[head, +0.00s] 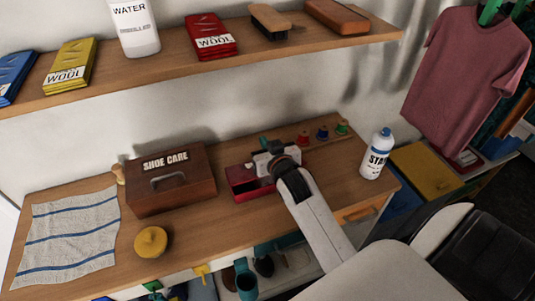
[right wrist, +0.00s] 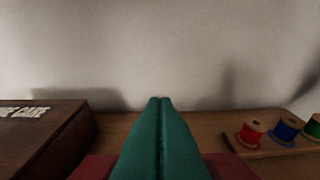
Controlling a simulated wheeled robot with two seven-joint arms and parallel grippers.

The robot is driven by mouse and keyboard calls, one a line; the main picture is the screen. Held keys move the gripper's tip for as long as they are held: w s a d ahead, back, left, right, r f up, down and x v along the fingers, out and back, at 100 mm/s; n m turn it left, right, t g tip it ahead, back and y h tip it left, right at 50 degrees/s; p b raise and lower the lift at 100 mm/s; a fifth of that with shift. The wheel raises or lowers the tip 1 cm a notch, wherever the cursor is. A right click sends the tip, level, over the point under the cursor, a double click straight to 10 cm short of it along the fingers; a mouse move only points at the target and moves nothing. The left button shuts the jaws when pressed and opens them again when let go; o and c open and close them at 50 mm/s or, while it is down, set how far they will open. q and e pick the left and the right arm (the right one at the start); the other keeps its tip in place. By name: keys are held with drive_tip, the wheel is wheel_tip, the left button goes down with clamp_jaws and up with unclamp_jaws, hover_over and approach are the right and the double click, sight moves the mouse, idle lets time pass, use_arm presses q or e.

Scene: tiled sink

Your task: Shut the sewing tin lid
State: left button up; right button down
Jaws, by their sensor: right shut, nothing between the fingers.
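The red sewing tin (head: 243,193) sits on the wooden counter, right of the shoe care box. My right arm and wrist cover its right part and much of its top, so I cannot tell how its lid stands. My right gripper (head: 264,141) is over the tin, its teal fingers pointing toward the back wall. In the right wrist view the fingers (right wrist: 160,100) are pressed together and empty, with red parts of the tin (right wrist: 228,168) low on both sides. My left gripper is not in view.
The brown shoe care box (head: 172,187) stands close left of the tin. Thread spools (head: 322,133) stand on a wooden strip behind right. A spray can (head: 377,155) is at the right end. A yellow round object (head: 151,242) and striped towel (head: 72,235) lie left. A shelf (head: 200,62) runs above.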

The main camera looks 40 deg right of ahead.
drive_tip(key=shift+s+a+f, duration=0.1)
drive_tip(key=shift+s+f, duration=0.2)
drive_tip(key=shift+f, duration=0.3)
drive_tip(key=shift+s+a+f, duration=0.1)
drive_tip(key=shift+s+f, duration=0.2)
drive_tip(key=shift+f, duration=0.25)
drive_tip(key=shift+s+a+f+p, duration=0.15)
drive_tip(key=shift+s+f+p, duration=0.15)
drive_tip(key=shift+s+f, duration=0.2)
drive_tip(key=shift+w, duration=0.1)
drive_tip(key=shift+f, duration=0.1)
drive_tip(key=s+f+t+b, duration=0.1)
drive_tip(key=b, duration=0.3)
drive_tip(key=s+f+t+b, duration=0.1)
drive_tip(key=b, duration=0.3)
drive_tip(key=shift+a+f+t+h, duration=0.2)
drive_tip(key=shift+f+t+h, duration=0.1)
drive_tip(key=shift+f+h, duration=0.1)
drive_tip(key=shift+s+f, duration=0.15)
drive_tip(key=shift+f, duration=0.05)
drive_tip(key=shift+s+a+f, duration=0.1)
drive_tip(key=shift+s+f, duration=0.15)
